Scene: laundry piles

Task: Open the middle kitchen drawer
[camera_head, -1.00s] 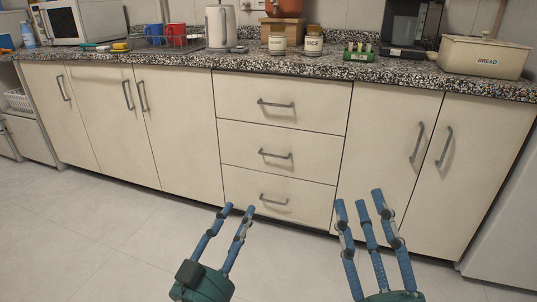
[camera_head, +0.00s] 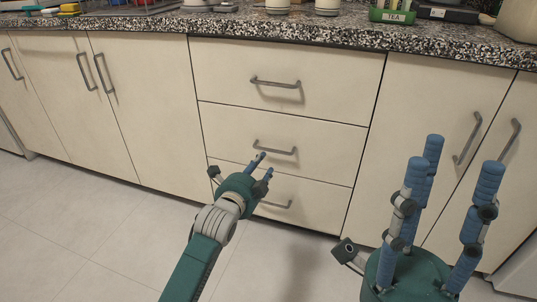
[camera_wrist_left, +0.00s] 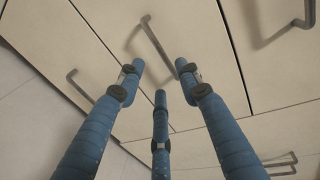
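The middle kitchen drawer (camera_head: 225,136) is shut, one of three stacked fronts below the counter, with a grey bar handle (camera_head: 275,149). My left gripper (camera_head: 263,166) is in front of the stack, with its fingertips just below that handle in the head view. In the left wrist view, the left gripper (camera_wrist_left: 158,78) has its fingers spread and empty. A handle (camera_wrist_left: 153,38), apparently the middle drawer's, lies just beyond the fingertips; contact is not visible. My right gripper (camera_head: 445,165) is open and empty, in front of the right cabinet doors.
The top drawer (camera_head: 340,85) and bottom drawer (camera_head: 325,205) are shut, with similar handles. My left gripper partly covers the bottom drawer. Cabinet doors with vertical handles flank the stack. A speckled counter (camera_head: 290,36) overhangs above. The tiled floor (camera_head: 110,235) in front is clear.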

